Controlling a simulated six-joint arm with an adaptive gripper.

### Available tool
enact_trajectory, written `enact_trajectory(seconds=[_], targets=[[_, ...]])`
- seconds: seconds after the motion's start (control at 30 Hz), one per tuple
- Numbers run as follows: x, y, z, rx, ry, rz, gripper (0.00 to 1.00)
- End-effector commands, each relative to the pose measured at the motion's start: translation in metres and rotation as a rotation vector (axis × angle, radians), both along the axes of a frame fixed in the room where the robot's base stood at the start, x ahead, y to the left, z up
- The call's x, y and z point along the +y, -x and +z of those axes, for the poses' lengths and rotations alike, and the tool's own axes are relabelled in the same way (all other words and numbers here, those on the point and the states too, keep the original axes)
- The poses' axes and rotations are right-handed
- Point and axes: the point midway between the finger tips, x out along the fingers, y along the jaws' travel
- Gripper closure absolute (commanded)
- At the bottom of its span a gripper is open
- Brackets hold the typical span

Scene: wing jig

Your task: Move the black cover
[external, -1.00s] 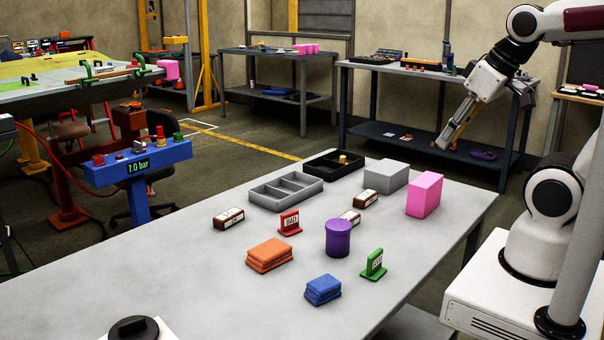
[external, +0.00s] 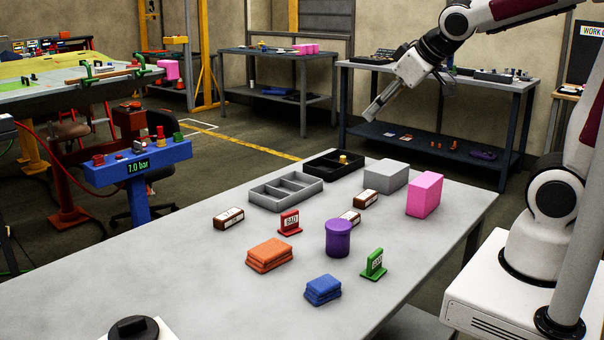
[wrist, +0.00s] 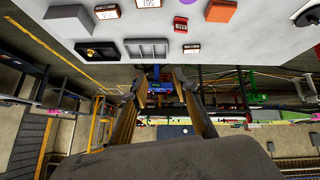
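A round black cover with a raised grip (external: 134,328) lies on a white piece at the near left edge of the table, partly cut off by the frame. It also seems to show at the right edge of the wrist view (wrist: 308,15). My gripper (external: 373,113) is in the air beyond the table's far edge, pointing down and to the left, far from the cover. In the wrist view my gripper's two fingers (wrist: 160,82) stand apart with nothing between them.
On the table (external: 190,285) stand a black tray (external: 322,170), a grey tray (external: 265,199), a grey box (external: 386,176), a pink box (external: 425,194), a purple pot (external: 338,240), orange cloths (external: 269,256), blue cloths (external: 322,291), and red and green signs.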

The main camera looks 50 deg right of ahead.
Motion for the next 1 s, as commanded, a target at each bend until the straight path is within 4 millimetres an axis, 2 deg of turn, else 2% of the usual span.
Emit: enact_trajectory(seconds=[0.1,0.47,1.0], targets=[[0.01,-0.023,0.0,-0.024,0.012,0.032,0.71],[0.046,-0.086,-0.004,-0.104,0.031,0.135,0.71],[0.124,-0.165,-0.028,-0.206,0.025,0.325,0.71]])
